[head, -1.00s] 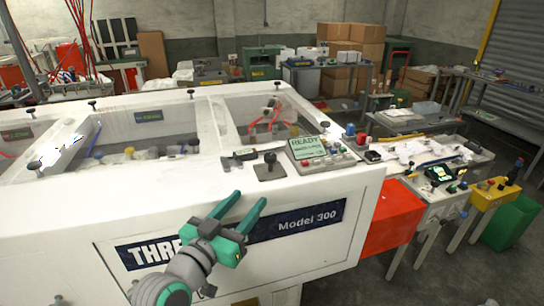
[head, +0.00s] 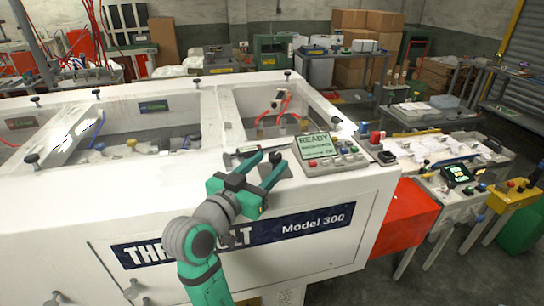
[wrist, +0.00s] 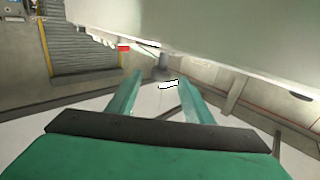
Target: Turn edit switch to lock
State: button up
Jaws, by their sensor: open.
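A dark knob (head: 275,157), which looks like the edit switch, stands on the white top of the machine, left of the control panel. My green gripper (head: 272,162) is open, and its fingers reach over the machine's front edge toward the knob. In the wrist view, a dark upright post (wrist: 162,68) shows between and just beyond the two fingertips (wrist: 160,88). I cannot tell whether the fingers touch the knob or sit around it. The knob's turn position and any lock marking are not readable.
A control panel (head: 328,160) with a green READY screen and red buttons stands close right of the knob. A small dark fitting (head: 238,156) lies to its left. A red box (head: 405,215) hangs at the machine's right side.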

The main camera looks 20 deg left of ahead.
aim_at(272, 160)
jog(key=x, duration=0.3)
jog(key=shift+s+d, duration=0.1)
jog(key=shift+d, duration=0.1)
jog(key=shift+w+a, duration=0.15)
jog(key=shift+w, duration=0.6)
